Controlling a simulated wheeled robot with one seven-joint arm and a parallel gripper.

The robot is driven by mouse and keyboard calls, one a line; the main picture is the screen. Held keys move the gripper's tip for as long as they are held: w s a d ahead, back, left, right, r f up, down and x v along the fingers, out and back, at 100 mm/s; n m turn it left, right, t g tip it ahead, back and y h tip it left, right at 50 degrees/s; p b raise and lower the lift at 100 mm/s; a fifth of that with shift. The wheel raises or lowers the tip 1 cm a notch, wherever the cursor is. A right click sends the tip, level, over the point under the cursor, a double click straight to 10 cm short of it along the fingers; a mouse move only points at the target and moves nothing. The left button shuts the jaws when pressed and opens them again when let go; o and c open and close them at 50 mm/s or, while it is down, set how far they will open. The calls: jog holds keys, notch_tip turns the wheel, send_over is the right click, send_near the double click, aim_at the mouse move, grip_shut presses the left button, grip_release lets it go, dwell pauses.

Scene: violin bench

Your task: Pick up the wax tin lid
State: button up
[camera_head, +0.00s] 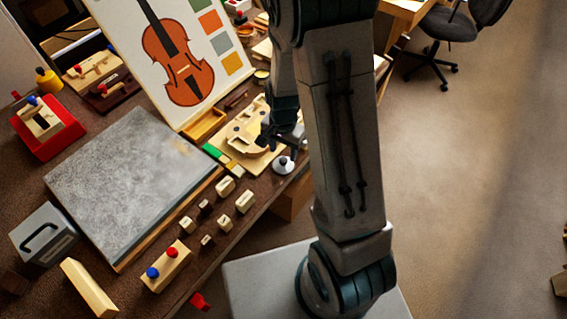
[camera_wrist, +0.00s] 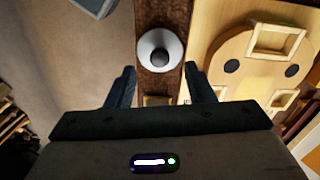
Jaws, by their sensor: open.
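The wax tin lid (camera_head: 284,165) is a round whitish disc with a dark knob, lying near the bench's right edge in the head view. In the wrist view the lid (camera_wrist: 146,44) lies on the brown bench strip, just beyond the fingertips and roughly centred between them. My gripper (camera_wrist: 159,67) is open, with one dark finger on each side and nothing between them. In the head view my gripper (camera_head: 283,133) is partly hidden by my arm, just above the lid in the picture. The height of the fingers over the lid is hard to tell.
A pale wooden violin-shaped form (camera_wrist: 222,50) lies right of the lid in the wrist view. Several small wooden blocks (camera_head: 225,187) stand left of the lid in the head view, near a grey slab (camera_head: 130,185). Open floor (camera_head: 470,200) lies right of the bench.

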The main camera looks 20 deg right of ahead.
aim_at(283, 160)
jog(key=shift+s+f, duration=0.1)
jog(key=shift+f, duration=1.85)
jog(key=shift+a, duration=0.1)
grip_shut()
jog(key=shift+r, duration=0.1)
